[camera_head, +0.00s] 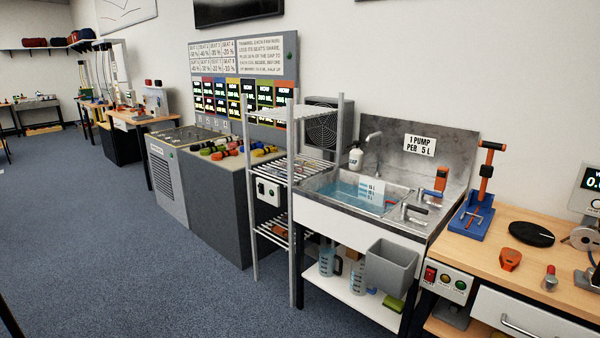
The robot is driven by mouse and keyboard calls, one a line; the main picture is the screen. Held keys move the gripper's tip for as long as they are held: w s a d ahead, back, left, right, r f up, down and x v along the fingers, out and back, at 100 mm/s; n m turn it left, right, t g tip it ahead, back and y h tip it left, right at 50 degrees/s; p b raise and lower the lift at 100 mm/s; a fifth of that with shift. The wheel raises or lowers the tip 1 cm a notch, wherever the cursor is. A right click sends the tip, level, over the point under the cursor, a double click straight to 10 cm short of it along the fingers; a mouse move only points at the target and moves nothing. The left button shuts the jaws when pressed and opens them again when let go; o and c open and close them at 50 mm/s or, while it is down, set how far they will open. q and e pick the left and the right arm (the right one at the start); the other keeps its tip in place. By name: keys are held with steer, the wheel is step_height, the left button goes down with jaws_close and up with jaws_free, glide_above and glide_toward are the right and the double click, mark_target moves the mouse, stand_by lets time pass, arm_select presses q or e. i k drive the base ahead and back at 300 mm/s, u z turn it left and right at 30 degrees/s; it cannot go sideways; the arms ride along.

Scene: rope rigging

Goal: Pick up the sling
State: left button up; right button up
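I cannot single out a sling for certain. Several small red, yellow and green bundles (226,151) lie on top of the grey cabinet (216,206) at the middle left; they are too small to tell what they are. Dark red and blue rolled bundles (52,41) rest on a wall shelf at the far upper left. Neither of my grippers is in view.
A wire rack (297,112) stands between the cabinet and a sink (362,194) with water. A grey bin (391,266) hangs at the sink's front. A wooden workbench (477,250) is at the right. The blue carpet (110,255) at the left is clear.

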mark_target(298, 161)
steer(key=u, duration=0.8)
steer(key=i, duration=0.5)
steer(key=u, duration=0.6)
steer(key=i, duration=1.35)
steer(key=z, duration=0.4)
